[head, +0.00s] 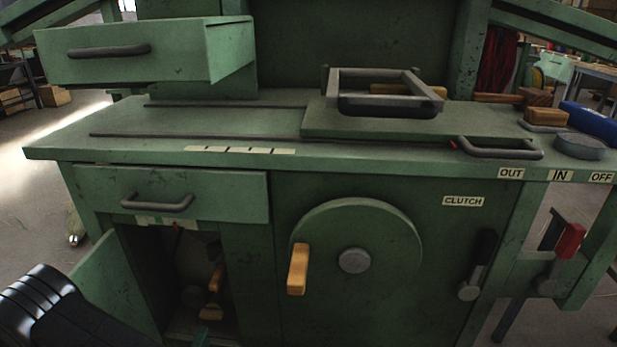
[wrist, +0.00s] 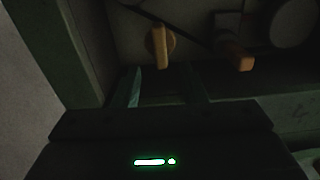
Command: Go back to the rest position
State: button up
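In the wrist view, the dark body of my gripper (wrist: 163,90) fills the bottom, with a green light on it. Two thin, dim finger shapes stand apart above it, with nothing seen between them. Beyond them is the dark inside of the lower cabinet, with an orange-brown wooden handle (wrist: 160,45) and a second wooden handle (wrist: 235,55). My gripper touches neither as far as I can see. In the head view, my black arm (head: 50,315) is at the lower left, beside the open cabinet door (head: 112,285); the fingertips are not clear there.
The green workbench (head: 110,120) fills the middle. Its upper drawer (head: 130,50) is pulled out; a lower drawer (head: 180,192) sits above the open cabinet. A wheel (head: 375,235) with a wooden handle (head: 298,268) is on the front. A red-tipped lever (head: 571,240) stands at the right.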

aim_at(215, 311)
jog(key=w, duration=0.3)
jog(key=w+b, duration=0.1)
jog(key=w, duration=0.2)
jog(key=w+b, duration=0.1)
jog(key=w, duration=0.3)
jog(key=shift+d, duration=0.4)
jog(key=s+a+p, duration=0.1)
jog(key=s+p, duration=0.2)
jog(key=s, duration=1.1)
jog(key=w+b, duration=0.1)
jog(key=w, duration=0.3)
jog(key=w+b, duration=0.1)
jog(key=w, duration=0.4)
jog(key=w+d+b, duration=0.1)
jog(key=w, duration=0.3)
jog(key=shift+w, duration=0.55)
jog(key=n, duration=0.6)
jog(key=shift+s+a+r+n, duration=0.1)
jog(key=shift+r+n, duration=0.1)
jog(key=shift+n, duration=0.2)
